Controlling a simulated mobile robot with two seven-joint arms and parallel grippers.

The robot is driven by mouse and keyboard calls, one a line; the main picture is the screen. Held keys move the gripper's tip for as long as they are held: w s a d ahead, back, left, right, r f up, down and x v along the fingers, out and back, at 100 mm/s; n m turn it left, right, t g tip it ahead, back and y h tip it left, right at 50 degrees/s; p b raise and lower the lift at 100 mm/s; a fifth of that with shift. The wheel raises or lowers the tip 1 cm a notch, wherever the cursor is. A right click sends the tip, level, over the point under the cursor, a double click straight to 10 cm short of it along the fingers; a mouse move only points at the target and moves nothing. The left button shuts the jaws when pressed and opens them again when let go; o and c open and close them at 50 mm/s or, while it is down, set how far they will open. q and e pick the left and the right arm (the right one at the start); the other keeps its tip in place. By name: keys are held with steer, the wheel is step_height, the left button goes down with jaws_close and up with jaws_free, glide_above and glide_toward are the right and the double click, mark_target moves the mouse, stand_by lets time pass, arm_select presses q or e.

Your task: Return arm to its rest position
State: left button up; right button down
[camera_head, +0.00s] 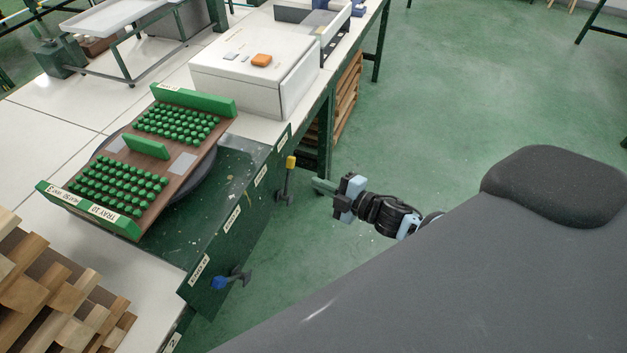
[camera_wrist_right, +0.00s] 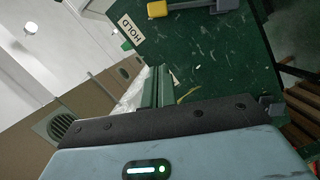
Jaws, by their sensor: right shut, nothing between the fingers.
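My right gripper (camera_head: 324,187) is shut and empty. In the head view it hangs over the green floor, just right of the workbench's green front panel (camera_head: 228,245), apart from it. In the right wrist view its two green fingers (camera_wrist_right: 158,86) are together with nothing between them. My left gripper is in neither view.
A tray (camera_head: 180,165) with several green knobs sits on the turntable. A white box (camera_head: 225,75) and wooden blocks (camera_head: 45,300) stand on the bench.

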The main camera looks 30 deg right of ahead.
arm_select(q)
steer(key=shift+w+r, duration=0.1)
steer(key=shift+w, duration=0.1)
arm_select(e)
steer(key=shift+s, duration=0.1)
